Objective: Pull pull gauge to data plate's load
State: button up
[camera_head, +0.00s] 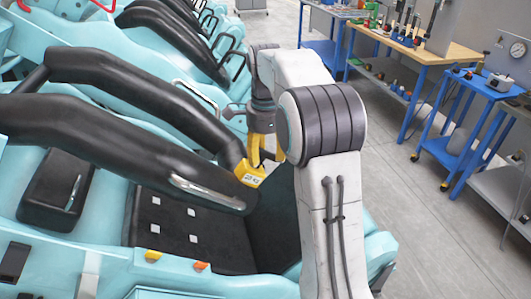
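My arm reaches over the teal coaster car, and my gripper (262,124) points down at the end of a black padded restraint bar (130,90). A yellow piece (254,150) shows directly below the gripper. It looks like the pull gauge, but I cannot make it out surely. A yellow-edged plate with a pale label (250,178) sits just below it, beside the bar's end. The label seems to give a weight in kg, too small to read surely. The fingertips blend into the yellow parts, so their grip is unclear. My own arm hides what lies just right.
The black seat (165,228) with small white squares lies below the bar. More teal cars with black restraints stretch to the back left. A wooden-topped workbench (420,45) and a blue cart (478,82) stand at the right. The grey floor (415,215) between is clear.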

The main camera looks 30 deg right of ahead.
grip_shut()
dwell(0.3)
jog(key=r+p, duration=0.1)
jog(key=d+r+p, duration=0.1)
jog(key=r+p, duration=0.1)
jog(key=shift+s+d, duration=0.1)
jog(key=shift+d, duration=0.25)
jog(key=shift+d+r+p, duration=0.3)
jog(key=shift+c, duration=2)
grip_release()
jog(key=shift+o, duration=1.4)
jog(key=shift+s+d, duration=0.15)
jog(key=shift+d, duration=0.05)
jog(key=shift+o, duration=1.3)
jog(key=shift+a+f, duration=0.1)
jog(key=shift+a, duration=0.05)
